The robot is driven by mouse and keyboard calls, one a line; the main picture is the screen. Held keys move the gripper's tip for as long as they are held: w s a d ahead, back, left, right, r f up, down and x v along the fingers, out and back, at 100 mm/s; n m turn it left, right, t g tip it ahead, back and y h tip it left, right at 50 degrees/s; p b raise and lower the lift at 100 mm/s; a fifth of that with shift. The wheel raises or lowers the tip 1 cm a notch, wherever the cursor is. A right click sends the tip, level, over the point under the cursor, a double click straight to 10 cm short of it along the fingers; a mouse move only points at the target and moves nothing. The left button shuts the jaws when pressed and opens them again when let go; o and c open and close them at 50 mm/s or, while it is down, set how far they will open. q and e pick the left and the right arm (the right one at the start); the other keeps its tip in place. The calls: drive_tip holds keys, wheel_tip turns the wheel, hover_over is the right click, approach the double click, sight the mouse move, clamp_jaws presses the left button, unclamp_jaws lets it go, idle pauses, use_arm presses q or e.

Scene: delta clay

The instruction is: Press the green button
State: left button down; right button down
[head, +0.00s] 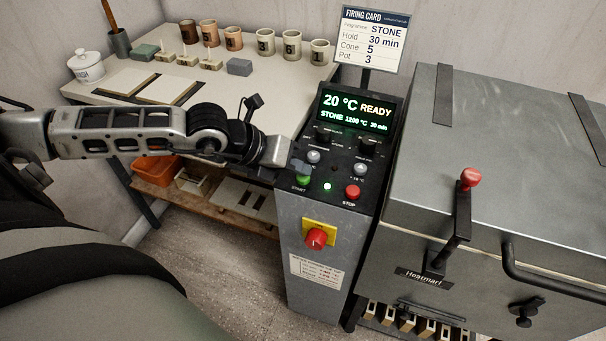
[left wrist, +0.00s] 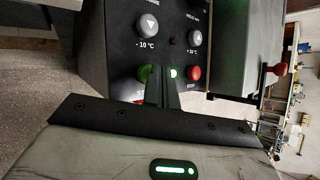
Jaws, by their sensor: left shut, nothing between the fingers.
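The green button (head: 303,181), labelled START, is at the lower left of the kiln's dark control panel (head: 338,150). My left gripper (head: 298,168) reaches in from the left, with its shut, empty fingers at the panel just above the green button. In the left wrist view the fingers (left wrist: 161,88) cover part of the green button (left wrist: 143,74). I cannot tell whether they touch it. A lit green lamp (head: 327,186) sits right of the button. The display (head: 353,108) reads 20 °C READY, STONE 1200 °C 30 min. My right gripper is out of view.
The red STOP button (head: 352,192) and grey buttons (head: 313,157) are close by. A red knob on a yellow plate (head: 316,238) is below. The grey kiln (head: 500,150) stands right; a table (head: 105,93) with cups and blocks is behind my arm.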

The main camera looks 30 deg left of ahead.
sight(298, 179)
use_arm(q)
drive_tip(key=shift+f, duration=0.25)
idle(0.4)
drive_tip(key=shift+r+p, duration=0.45)
drive_tip(key=shift+r, duration=0.5)
wheel_tip(298, 179, up, 5)
drive_tip(key=p, duration=0.3)
drive_tip(key=shift+p, duration=0.3)
idle(0.4)
